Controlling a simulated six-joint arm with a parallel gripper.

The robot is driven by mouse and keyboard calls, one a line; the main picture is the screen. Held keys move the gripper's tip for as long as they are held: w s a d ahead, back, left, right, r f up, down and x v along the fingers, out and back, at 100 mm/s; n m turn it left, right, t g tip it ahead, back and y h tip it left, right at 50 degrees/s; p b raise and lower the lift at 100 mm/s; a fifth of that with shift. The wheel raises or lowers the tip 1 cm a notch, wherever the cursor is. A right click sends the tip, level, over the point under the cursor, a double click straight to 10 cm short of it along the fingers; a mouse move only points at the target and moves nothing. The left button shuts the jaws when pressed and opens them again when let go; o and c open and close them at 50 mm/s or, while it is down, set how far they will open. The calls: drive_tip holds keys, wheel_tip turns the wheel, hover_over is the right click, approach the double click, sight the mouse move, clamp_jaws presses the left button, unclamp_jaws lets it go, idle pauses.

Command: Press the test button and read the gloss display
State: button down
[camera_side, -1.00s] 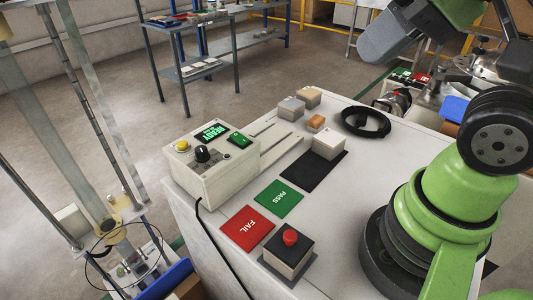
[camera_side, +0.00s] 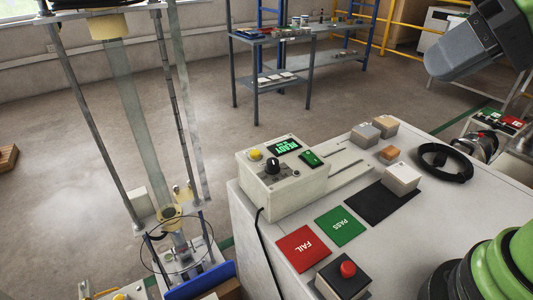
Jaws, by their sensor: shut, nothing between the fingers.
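The gloss tester (camera_side: 297,190) is a cream box at the table's left back. Its lit display (camera_side: 284,145) shows READY in green, with a smaller line that I cannot read. A yellow button (camera_side: 255,154), a black knob (camera_side: 273,166) and a green panel (camera_side: 311,158) are on its top. A red button (camera_side: 348,269) sits on a separate black-topped box (camera_side: 337,281) at the front. My gripper (camera_side: 434,68), grey, is shut and empty at the upper right, above the table and well away from the buttons. Its fingertips are not clear.
A black ring (camera_side: 446,178) lies to the right. Green PASS (camera_side: 340,226) and red FAIL (camera_side: 303,250) pads are in front.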

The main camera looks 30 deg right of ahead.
drive_tip(key=w+a+r+t+y, duration=0.15)
drive_tip(key=w+a, duration=0.25)
drive_tip(key=w, duration=0.6)
drive_tip(key=m+h, duration=0.4)
hover_over(258, 151)
wheel_tip(258, 151, down, 12)
drive_tip(key=shift+a+f, duration=0.1)
drive_tip(key=shift+f, duration=0.4)
drive_tip(key=shift+f, duration=0.15)
drive_tip(key=shift+f, duration=4.25)
drive_tip(key=shift+f, duration=0.15)
drive_tip(key=shift+f, duration=0.25)
